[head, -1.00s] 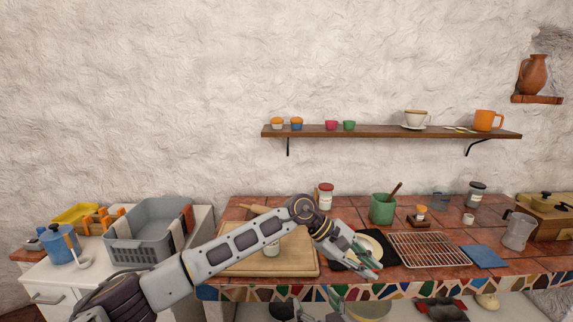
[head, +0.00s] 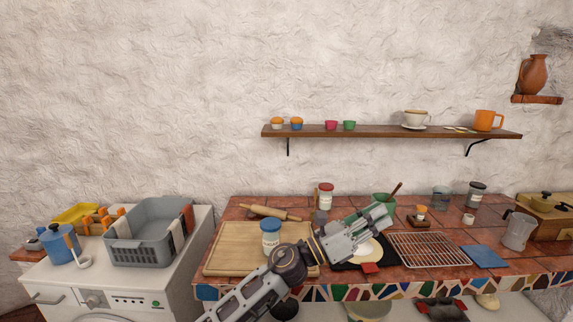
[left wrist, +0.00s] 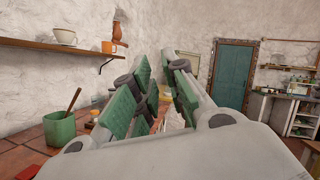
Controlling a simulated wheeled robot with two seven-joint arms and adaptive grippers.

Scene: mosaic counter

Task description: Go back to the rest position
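My left gripper (head: 384,214) is raised in front of the counter, pointing up and to the right. Its green-padded fingers stand apart with nothing seen between them; the gap also shows in the left wrist view (left wrist: 158,85). In the head view it overlaps the green pot (head: 381,199) and part of the cream plate (head: 364,249). My right gripper is not in view.
A blue-lidded jar (head: 271,238) stands on the wooden board (head: 228,262), close to my left arm in the picture. A wire rack (head: 428,250) and a blue mat (head: 484,257) lie to the right. The wall shelf (head: 390,132) is above.

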